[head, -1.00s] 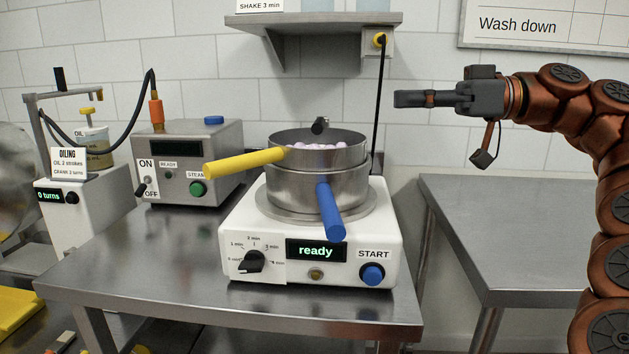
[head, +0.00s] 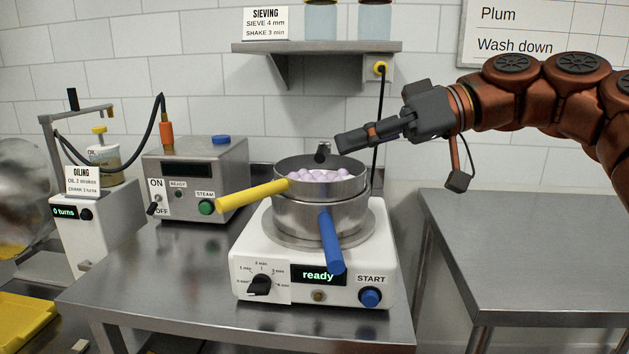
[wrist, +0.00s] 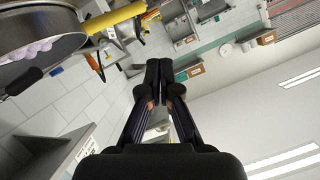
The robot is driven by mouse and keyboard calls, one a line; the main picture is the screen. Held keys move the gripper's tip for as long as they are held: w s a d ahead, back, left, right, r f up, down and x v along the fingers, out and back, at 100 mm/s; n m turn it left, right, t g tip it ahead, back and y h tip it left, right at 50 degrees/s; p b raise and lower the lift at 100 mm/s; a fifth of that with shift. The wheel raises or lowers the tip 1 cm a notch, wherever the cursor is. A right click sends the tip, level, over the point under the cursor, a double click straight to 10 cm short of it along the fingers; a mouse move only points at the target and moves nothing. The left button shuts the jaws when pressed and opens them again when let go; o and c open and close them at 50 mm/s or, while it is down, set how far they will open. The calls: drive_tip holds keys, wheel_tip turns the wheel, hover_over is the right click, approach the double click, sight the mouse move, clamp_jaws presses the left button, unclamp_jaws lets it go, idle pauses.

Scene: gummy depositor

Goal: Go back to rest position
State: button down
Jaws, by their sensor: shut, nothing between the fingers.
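My gripper (head: 341,144) is shut and empty. In the head view it points left and slightly down, above and behind the right rim of the upper pan in the picture. In the wrist view its two dark fingers (wrist: 159,80) meet at the tips with nothing between them. My arm comes in from the right edge of the head view. I cannot tell how far the fingertips are from the pan.
A sieve pan (head: 320,187) with a yellow handle holds pale purple gummies and sits on a pan with a blue handle (head: 331,243). Both stand on a white shaker (head: 314,268) reading "ready". A shelf (head: 316,48) hangs above. A bare steel table (head: 530,240) is at right.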

drive_tip(key=s+a+f+m+h+p, duration=0.3)
drive_tip(key=s+f+m+h+p, duration=0.35)
drive_tip(key=s+f+p, duration=0.35)
drive_tip(key=s+d+f+m+g+h+p, duration=0.1)
drive_tip(key=s+d+f+m+h+p, duration=0.2)
drive_tip(key=s+d, duration=0.4)
drive_tip(key=s+d+f+m+g+h+p, duration=0.1)
drive_tip(key=s+d+f+m+h+p, duration=0.2)
drive_tip(key=s+d+f, duration=0.5)
drive_tip(key=shift+s+d+f+h+p, duration=0.2)
drive_tip(key=shift+d+h+p, duration=0.25)
drive_tip(key=shift+h+p, duration=0.45)
